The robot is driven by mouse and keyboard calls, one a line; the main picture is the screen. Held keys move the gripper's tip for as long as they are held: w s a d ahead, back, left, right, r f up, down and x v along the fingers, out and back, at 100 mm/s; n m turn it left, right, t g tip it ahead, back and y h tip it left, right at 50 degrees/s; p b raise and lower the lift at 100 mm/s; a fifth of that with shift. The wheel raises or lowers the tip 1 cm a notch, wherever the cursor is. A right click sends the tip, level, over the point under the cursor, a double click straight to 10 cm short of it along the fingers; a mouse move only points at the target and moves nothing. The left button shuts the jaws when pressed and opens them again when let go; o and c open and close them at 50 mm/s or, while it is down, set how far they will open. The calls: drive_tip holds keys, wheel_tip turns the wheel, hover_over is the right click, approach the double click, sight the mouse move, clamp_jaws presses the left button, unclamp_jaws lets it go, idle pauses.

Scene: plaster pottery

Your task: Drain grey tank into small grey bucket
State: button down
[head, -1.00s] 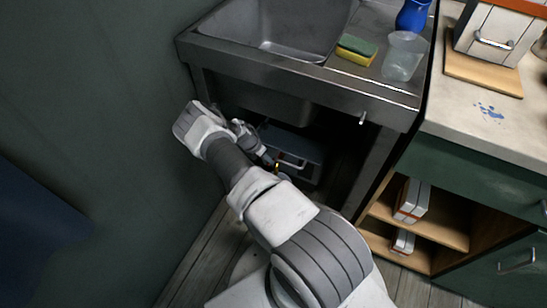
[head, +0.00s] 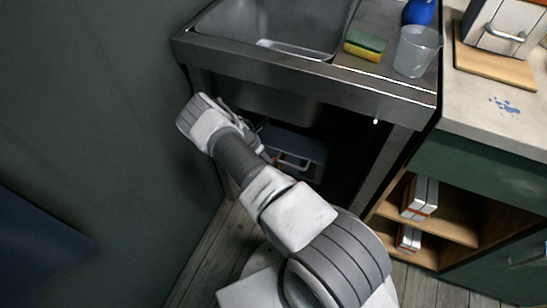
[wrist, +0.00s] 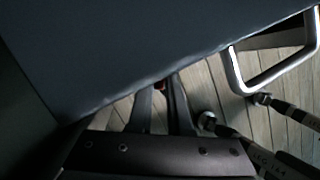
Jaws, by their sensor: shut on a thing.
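The grey tank (head: 313,148) is a dark blue-grey box with a metal handle, standing in the shadow under the sink. In the wrist view the tank (wrist: 120,50) fills the top, with its handle (wrist: 270,75) at the right. In the head view my arm reaches under the sink and hides part of the tank. I cannot make out a small grey bucket.
The steel sink (head: 270,30) stands above, with its legs and front rail around the opening. A sponge (head: 365,44) and a clear cup (head: 416,52) are on its drainboard. A green cabinet (head: 480,165) is at right, a wall at left. Wooden floor shows below.

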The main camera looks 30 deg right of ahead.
drive_tip(key=shift+w, duration=0.1)
idle(0.3)
drive_tip(key=c, duration=1.1)
unclamp_jaws()
